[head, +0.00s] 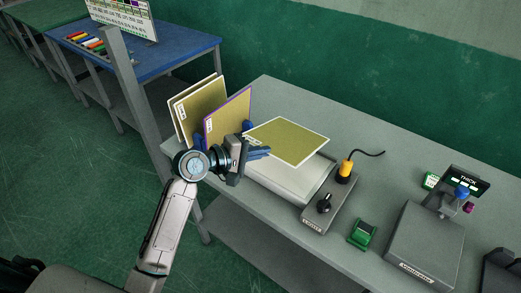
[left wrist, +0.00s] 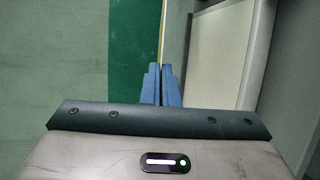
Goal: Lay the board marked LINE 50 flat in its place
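A flat olive-yellow board with a pale rim (head: 292,140) is held roughly level above a pale, low panel unit (head: 262,183) on the grey bench. My left gripper (head: 258,153) is shut on the board's near left edge. In the left wrist view its blue fingers (left wrist: 162,85) are almost together, with the board edge-on as a thin yellowish line between them. The panel unit (left wrist: 220,70) shows at right in the left wrist view. My right gripper is not in view.
Further boards, one pale-rimmed (head: 207,92) and one purple-rimmed (head: 236,112), stand upright left of the panel. A control box with a black knob (head: 324,204), an orange-handled tool (head: 345,170), a green item (head: 362,234) and a grey gauge (head: 425,245) are to the right.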

